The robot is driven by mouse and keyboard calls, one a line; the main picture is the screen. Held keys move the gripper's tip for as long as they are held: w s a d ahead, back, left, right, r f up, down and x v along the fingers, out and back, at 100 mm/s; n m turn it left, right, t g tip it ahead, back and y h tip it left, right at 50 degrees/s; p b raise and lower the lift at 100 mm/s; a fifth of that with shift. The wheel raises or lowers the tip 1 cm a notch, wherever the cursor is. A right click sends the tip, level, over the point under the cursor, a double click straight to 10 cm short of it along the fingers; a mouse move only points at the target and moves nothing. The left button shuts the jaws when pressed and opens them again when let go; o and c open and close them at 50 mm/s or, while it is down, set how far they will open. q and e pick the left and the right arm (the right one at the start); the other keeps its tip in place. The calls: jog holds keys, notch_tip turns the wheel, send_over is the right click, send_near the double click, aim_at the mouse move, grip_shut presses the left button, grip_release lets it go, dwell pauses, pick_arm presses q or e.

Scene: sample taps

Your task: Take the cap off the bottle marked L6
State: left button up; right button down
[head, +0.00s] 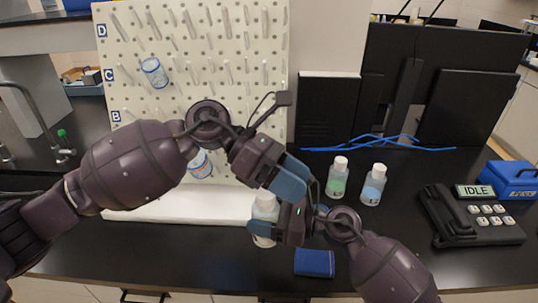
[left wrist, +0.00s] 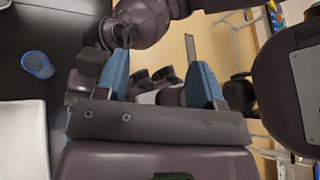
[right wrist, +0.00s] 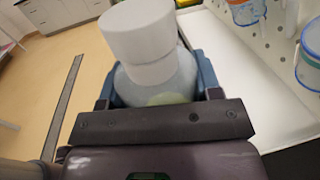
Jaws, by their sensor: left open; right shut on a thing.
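My right gripper (head: 266,225) is shut on a white-capped bottle (head: 264,207) in front of the white ledge. In the right wrist view the bottle's cap (right wrist: 138,28) is on, and the bottle (right wrist: 160,85) sits between the blue fingers; a pale green patch shows low on its body. No marking on it is readable. My left gripper (head: 290,178) is open, above and beside that bottle, apart from the cap as far as I can tell. Its two blue fingers also show spread in the left wrist view (left wrist: 160,78). Part of the bottle is hidden by my grippers.
Two more white-capped bottles, one green (head: 337,179) and one blue (head: 373,187), stand to the right. A pegboard (head: 240,40) is behind. A black device (head: 470,215) reading IDLE, a blue box (head: 508,180), blue cables (head: 380,144) and a blue pad (head: 314,263) lie around.

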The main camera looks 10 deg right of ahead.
pick_arm(q)
jog(key=m+t+y, duration=0.1)
jog(key=m+y, duration=0.1)
jog(key=y, duration=0.1)
jog(key=m+t+y, duration=0.6)
jog(key=m+y, duration=0.1)
jog(key=y, duration=0.1)
send_over(269, 193)
jog(key=shift+r, duration=0.45)
jog(key=shift+f, duration=4)
jog(key=shift+w, duration=0.1)
jog(key=c, duration=0.9)
jog(key=shift+d+r, duration=0.1)
jog(key=shift+c, duration=0.3)
